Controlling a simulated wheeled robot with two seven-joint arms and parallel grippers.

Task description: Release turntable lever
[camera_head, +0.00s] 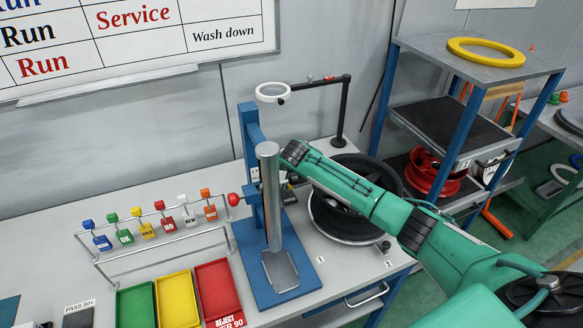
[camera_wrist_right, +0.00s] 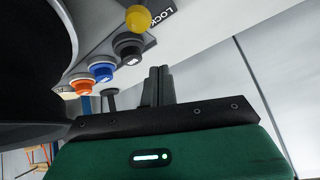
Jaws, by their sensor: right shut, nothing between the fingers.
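The turntable carries a dark wheel (camera_head: 335,224) on the bench, partly hidden behind my right arm. In the right wrist view a yellow ball knob (camera_wrist_right: 138,18) sits beside a dark label reading LOCK (camera_wrist_right: 165,12); it looks like the turntable lever's knob. My right gripper (camera_wrist_right: 159,70) is shut and empty, its fingertips below and a little right of the knob in that picture, apart from it. In the head view the gripper is mostly hidden behind the steel column. My left gripper is not in view.
Black (camera_wrist_right: 128,46), blue (camera_wrist_right: 102,71) and orange (camera_wrist_right: 80,86) knobs or buttons line up near the lever. A blue press stand with a steel column (camera_head: 270,200) stands close to my right gripper. Coloured trays (camera_head: 178,300) and a tag rack lie left; a blue-framed shelf (camera_head: 455,135) stands right.

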